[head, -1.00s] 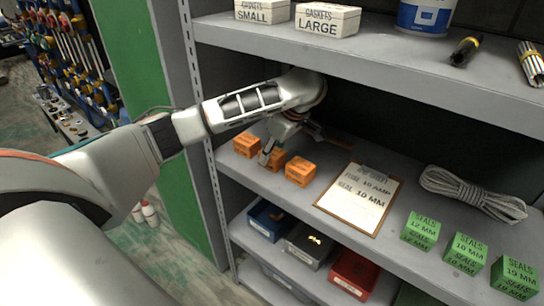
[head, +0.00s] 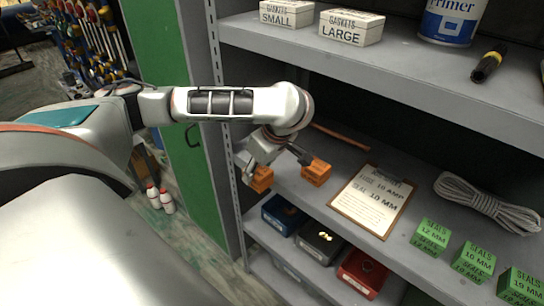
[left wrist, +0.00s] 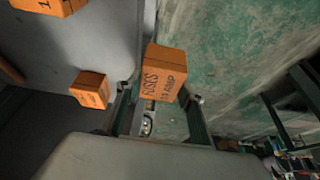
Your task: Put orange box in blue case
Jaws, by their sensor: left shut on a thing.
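My left gripper (head: 256,168) is shut on an orange box (head: 262,180), held out at the front edge of the middle shelf. In the left wrist view the held orange box (left wrist: 166,72) sits between the fingers, with the floor beyond it; its label reads FUSES and an amp value I cannot read surely. Another orange box (head: 316,172) stands on the shelf to the right. The wrist view shows two boxes on the shelf, one nearer (left wrist: 90,88) and one at the top (left wrist: 48,5). The blue case (head: 283,214) is an open bin on the lower shelf, below the gripper. My right gripper is not in view.
A grey bin (head: 320,242) and a red bin (head: 362,272) stand right of the blue case. A clipboard (head: 373,200) reading FUSE 10 AMP, SEAL 10 MM, a rope (head: 487,203) and green seal boxes (head: 430,237) lie on the middle shelf. The shelf post (head: 222,120) is close left.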

